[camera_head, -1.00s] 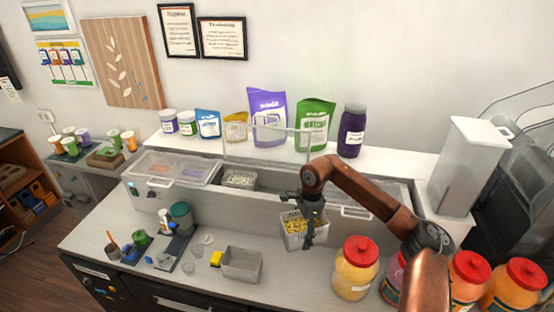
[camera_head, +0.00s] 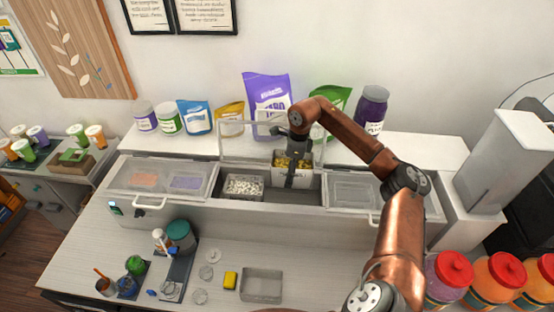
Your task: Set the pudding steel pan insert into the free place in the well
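My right gripper (camera_head: 296,160) comes in from the right and is shut on a pale pan with yellow contents (camera_head: 282,180), which I take as the pudding pan insert. The pan hangs upright over the open middle section of the well (camera_head: 311,193), its lower part at about the well's opening. A pan with white contents (camera_head: 243,187) sits in the well just left of it. Dark empty space shows to the right of the held pan. Whether the pan touches the well is hard to tell. My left gripper is not in view.
A clear lid stands raised (camera_head: 232,140) behind the opening. Closed clear lids cover the left (camera_head: 160,178) and right (camera_head: 352,192) sections. Pouches and jars line the shelf behind.

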